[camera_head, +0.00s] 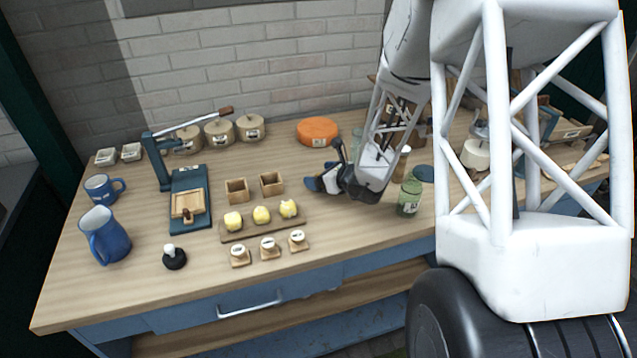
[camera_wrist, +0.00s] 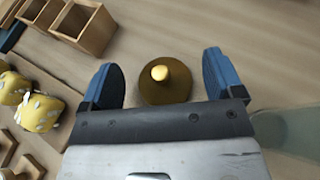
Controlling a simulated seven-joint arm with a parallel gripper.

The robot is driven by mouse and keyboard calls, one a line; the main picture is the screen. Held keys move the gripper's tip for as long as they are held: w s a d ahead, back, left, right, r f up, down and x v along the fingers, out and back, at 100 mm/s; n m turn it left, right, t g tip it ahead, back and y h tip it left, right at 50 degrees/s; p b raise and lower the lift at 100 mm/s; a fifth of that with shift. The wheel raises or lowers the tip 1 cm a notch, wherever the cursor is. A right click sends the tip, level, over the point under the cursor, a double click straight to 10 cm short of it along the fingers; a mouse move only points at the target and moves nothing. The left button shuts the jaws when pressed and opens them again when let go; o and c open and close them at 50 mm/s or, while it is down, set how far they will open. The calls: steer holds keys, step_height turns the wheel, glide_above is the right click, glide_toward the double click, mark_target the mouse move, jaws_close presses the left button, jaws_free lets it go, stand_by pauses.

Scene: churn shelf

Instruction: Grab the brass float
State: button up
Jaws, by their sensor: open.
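The brass float (camera_wrist: 166,80) is a round, dull gold disc with a small bright knob on top. In the wrist view it lies on the wooden table between the two blue fingers of my gripper (camera_wrist: 164,78). The fingers are open, with a gap on each side of it.
A green jar (camera_head: 410,196) stands just right of my gripper. Yellow butter lumps (camera_head: 261,215) on a board and small wooden boxes (camera_head: 237,190) are to the left. An orange round (camera_head: 318,131) lies behind.

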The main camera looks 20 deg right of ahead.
steer(key=shift+w+a+f, duration=0.2)
steer(key=shift+w+a, duration=0.05)
steer(key=shift+w, duration=0.15)
stand_by(0.3)
steer(key=c, duration=0.9)
